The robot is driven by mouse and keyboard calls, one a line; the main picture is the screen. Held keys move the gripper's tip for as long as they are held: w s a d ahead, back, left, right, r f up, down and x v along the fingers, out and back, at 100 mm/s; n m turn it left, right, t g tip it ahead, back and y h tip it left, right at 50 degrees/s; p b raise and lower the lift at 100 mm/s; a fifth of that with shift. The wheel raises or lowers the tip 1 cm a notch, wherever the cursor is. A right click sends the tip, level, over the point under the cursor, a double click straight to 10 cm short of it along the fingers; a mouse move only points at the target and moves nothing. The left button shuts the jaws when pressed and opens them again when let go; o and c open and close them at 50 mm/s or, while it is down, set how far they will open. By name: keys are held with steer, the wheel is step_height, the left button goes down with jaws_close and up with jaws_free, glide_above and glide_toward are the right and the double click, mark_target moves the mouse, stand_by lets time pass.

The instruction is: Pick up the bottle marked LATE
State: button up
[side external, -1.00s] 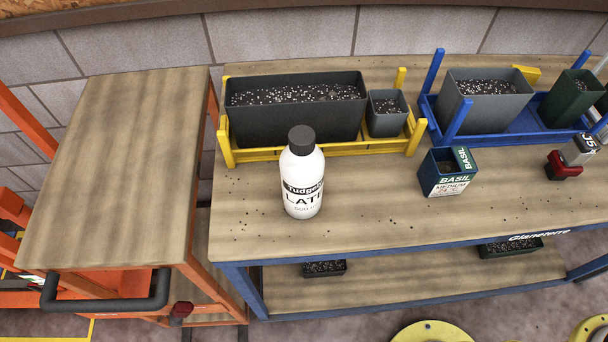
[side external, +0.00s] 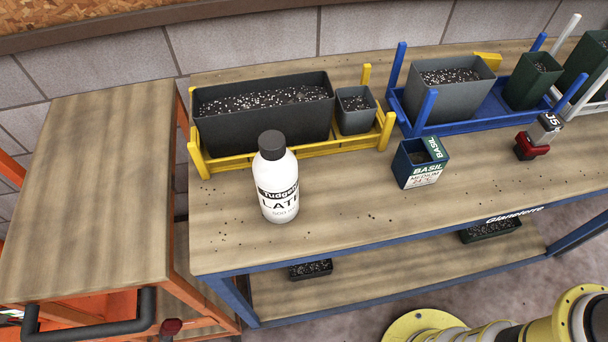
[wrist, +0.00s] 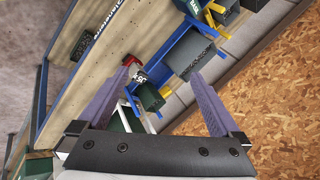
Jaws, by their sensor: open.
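The white bottle (side external: 279,188) with a dark grey cap and a label reading LATE, its last letter partly turned away, stands upright on the wooden bench (side external: 330,220) in the side view. It is in front of the yellow rack, towards the bench's left end. I cannot make out the bottle in the wrist view. My gripper (wrist: 165,70) shows in the wrist view with its two purple fingers spread wide and nothing held between them. The blue rack and the dark green pots lie beyond the fingers. My gripper is outside the side view.
A yellow rack (side external: 205,165) holds two soil-filled pots behind the bottle. A blue rack (side external: 455,128) with pots stands to the right. A small BASIL box (side external: 420,163) and a red-based JS block (side external: 539,137) sit on the bench. An orange cart (side external: 85,190) stands left.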

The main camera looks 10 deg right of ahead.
steer(key=w+a+r+m+g+y, duration=0.1)
steer(key=w+a+r+m, duration=0.15)
steer(key=w+a, duration=0.2)
steer(key=w+a+r+m+y, duration=0.2)
steer(key=w+a+m, duration=0.2)
steer(key=a, duration=0.1)
steer(key=m+g+y, duration=0.2)
steer(key=g, duration=0.4)
glide_above(291, 155)
steer(key=d, duration=0.5)
step_height(291, 155, down, 10)
steer(key=shift+n, duration=0.25)
steer(key=x, duration=0.7)
steer(key=shift+w+f, duration=0.1)
steer(key=shift+w, duration=0.05)
steer(key=shift+x, duration=3.05)
jaws_close()
steer(key=shift+w+a, duration=0.1)
